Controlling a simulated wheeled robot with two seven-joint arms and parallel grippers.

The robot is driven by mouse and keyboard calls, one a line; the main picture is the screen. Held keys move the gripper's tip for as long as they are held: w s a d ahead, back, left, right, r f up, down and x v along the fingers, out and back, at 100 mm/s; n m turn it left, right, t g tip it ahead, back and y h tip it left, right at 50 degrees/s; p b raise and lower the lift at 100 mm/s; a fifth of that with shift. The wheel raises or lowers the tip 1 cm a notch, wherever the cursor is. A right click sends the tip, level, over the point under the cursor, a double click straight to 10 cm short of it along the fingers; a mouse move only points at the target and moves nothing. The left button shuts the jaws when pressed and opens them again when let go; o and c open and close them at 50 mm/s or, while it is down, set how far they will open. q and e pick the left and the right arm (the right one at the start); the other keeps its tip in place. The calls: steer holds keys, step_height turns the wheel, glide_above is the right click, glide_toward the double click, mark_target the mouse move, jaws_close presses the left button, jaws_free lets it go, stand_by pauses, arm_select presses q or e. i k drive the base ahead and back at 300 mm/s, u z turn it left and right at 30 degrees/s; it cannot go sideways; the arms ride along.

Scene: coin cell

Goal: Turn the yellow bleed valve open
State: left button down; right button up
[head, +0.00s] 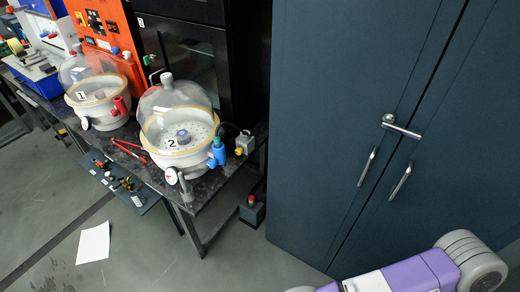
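A small yellow part (239,151) shows at the right of the bench, beside a grey fitting (246,142). It may be the yellow bleed valve, but it is too small to tell its handle position. Next to it, on the right side of the jar marked 2 (174,120), is a blue valve (217,152). The jar has a clear dome on a pale base. A purple and grey arm of mine crosses the lower right, well apart from the bench. Neither gripper is in view.
The dark bench (203,187) also holds a second domed jar marked 1 (95,95) and red-handled pliers (130,152). A tall blue cabinet (330,110) stands close to the bench's right end. Paper (93,243) lies on otherwise open floor in front.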

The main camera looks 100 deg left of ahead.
mark_target(239, 151)
steer(key=u, duration=5.7)
steer(key=k, duration=0.6)
steer(key=z, duration=1.5)
steer(key=i, duration=0.1)
steer(key=z, duration=0.15)
